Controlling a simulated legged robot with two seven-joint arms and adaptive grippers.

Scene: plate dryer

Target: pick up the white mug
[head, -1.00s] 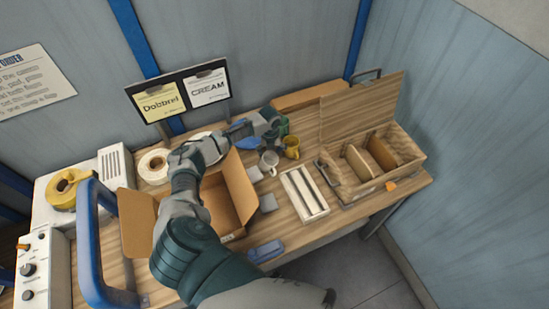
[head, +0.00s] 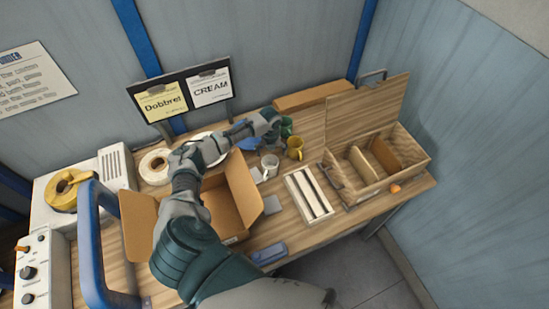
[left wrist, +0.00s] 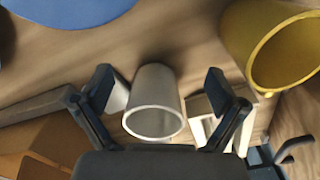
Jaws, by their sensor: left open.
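The white mug (head: 270,165) stands on the wooden table, right of the open cardboard box and beside the yellow mug (head: 295,148). In the left wrist view the white mug (left wrist: 154,105) shows between the two fingers, its rim toward the lower edge. My left gripper (left wrist: 162,92) is open and empty, with a finger on either side of the mug in that view. Whether the fingers are level with the mug or short of it is hard to tell. In the head view the left hand is at the far side of the mug, its fingertips unclear. My right gripper is not visible.
The open cardboard box (head: 243,190) stands left of the mug. A white slotted tray (head: 297,193) lies to its right, then a wooden compartment box (head: 352,192). A blue plate (left wrist: 70,8) is near. A dark pronged shape (left wrist: 278,158) at lower right is unclear.

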